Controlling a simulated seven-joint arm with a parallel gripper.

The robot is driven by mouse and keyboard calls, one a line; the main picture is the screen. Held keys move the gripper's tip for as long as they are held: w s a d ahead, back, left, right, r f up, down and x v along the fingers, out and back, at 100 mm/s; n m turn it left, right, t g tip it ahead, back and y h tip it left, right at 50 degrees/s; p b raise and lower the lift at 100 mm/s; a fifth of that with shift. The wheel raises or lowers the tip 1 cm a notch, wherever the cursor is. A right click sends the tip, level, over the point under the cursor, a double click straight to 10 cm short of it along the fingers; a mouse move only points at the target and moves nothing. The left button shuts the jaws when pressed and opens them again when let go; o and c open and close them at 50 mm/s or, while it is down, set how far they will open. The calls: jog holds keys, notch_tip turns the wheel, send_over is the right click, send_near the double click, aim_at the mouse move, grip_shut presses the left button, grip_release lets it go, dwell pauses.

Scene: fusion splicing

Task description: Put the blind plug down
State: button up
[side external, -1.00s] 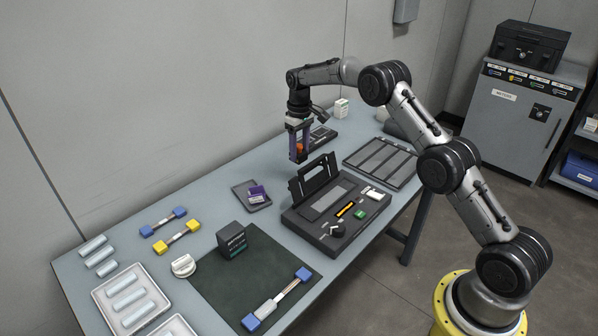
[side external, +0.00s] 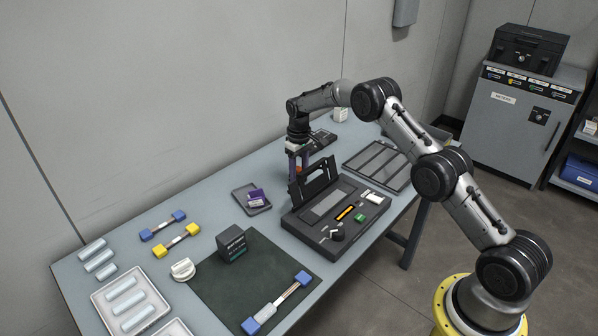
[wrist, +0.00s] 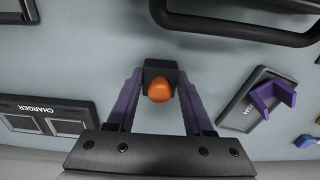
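The blind plug, an orange rounded knob on a black block (wrist: 160,88), is held between the two purple fingers of my gripper (wrist: 160,80) in the wrist view. In the side view my gripper (side external: 298,168) points straight down behind the raised lid of the black case, low over the grey table (side external: 215,200). Only a bit of orange shows between its fingers there. The lid hides the lower tips, so I cannot tell whether the plug touches the table.
The open black case (side external: 330,218) stands just in front of my gripper, its lid (side external: 318,182) upright. A dark tray with a purple piece (side external: 256,197) lies to the left. A charger (wrist: 45,117) lies on the other side. Bare table surrounds the plug.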

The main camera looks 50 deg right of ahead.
jog(key=o, duration=0.4)
notch_tip(320, 180, up, 11)
jog(key=shift+r, duration=0.9)
notch_tip(320, 180, up, 10)
jog(key=t, duration=0.1)
send_over(299, 168)
jog(key=s+a, duration=0.4)
jog(key=s, duration=0.2)
jog(key=s+a+r+t, duration=0.2)
jog(key=s+a+r, duration=0.3)
jog(key=s+r, duration=0.5)
jog(key=s+a+f+t, duration=0.1)
jog(key=s+f, duration=0.1)
jog(key=s, duration=0.7)
jog(key=s+a+f, duration=0.2)
jog(key=s, duration=0.7)
jog(key=s+a+f+t, duration=0.1)
jog(key=s+a, duration=0.1)
jog(key=s, duration=0.7)
jog(key=shift+f+t, duration=0.3)
jog(key=shift+f, duration=0.1)
